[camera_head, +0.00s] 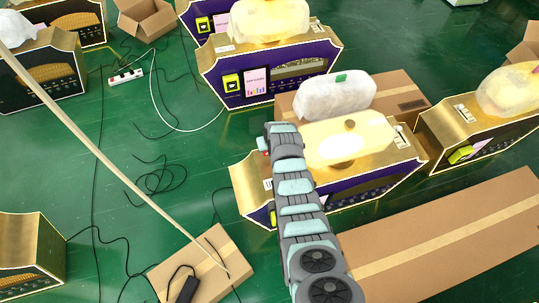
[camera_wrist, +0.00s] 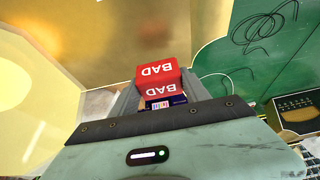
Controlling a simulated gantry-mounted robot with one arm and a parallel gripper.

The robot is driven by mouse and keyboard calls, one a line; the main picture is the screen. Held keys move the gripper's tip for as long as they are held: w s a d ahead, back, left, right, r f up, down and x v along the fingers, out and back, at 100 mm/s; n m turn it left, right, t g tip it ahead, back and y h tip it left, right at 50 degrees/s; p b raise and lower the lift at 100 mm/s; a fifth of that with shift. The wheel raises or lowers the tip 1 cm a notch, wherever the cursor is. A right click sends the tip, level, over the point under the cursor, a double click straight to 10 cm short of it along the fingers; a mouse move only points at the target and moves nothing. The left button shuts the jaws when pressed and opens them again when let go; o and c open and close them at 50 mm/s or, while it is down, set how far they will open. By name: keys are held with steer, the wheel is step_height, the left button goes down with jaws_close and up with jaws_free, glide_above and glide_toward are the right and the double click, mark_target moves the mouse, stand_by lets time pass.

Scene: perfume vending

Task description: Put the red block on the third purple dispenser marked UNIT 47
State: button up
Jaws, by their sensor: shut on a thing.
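The red block (camera_wrist: 158,72) has white "BAD" lettering on its faces, and my gripper (camera_wrist: 160,88) is shut on it. In the head view my gripper (camera_head: 265,143) is at the left end of the nearest purple dispenser (camera_head: 252,182), over or beside its gold top. Only a speck of red shows there. I cannot tell whether the block touches the dispenser. A second purple dispenser (camera_head: 285,82) stands behind it, and a third (camera_head: 197,12) is partly cut off at the top. No UNIT 47 marking is readable. My arm hides part of the nearest dispenser's front.
A cardboard box (camera_head: 390,90) stands behind the nearest dispenser, and a large flat carton (camera_head: 450,235) lies in front. Gold and black dispensers (camera_head: 42,75) stand at left and right (camera_head: 490,125). Cables and a white power strip (camera_head: 125,76) lie on the green floor. A pale pole crosses the left side.

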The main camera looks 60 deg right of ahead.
steer(key=shift+f+b, duration=0.8)
steer(key=shift+f, duration=1.35)
steer(key=shift+f, duration=0.15)
steer(key=o, duration=1.4)
steer(key=shift+p+v, duration=1.1)
steer(key=shift+v, duration=0.65)
steer(key=shift+p+v, duration=1.25)
steer(key=shift+v, duration=3.15)
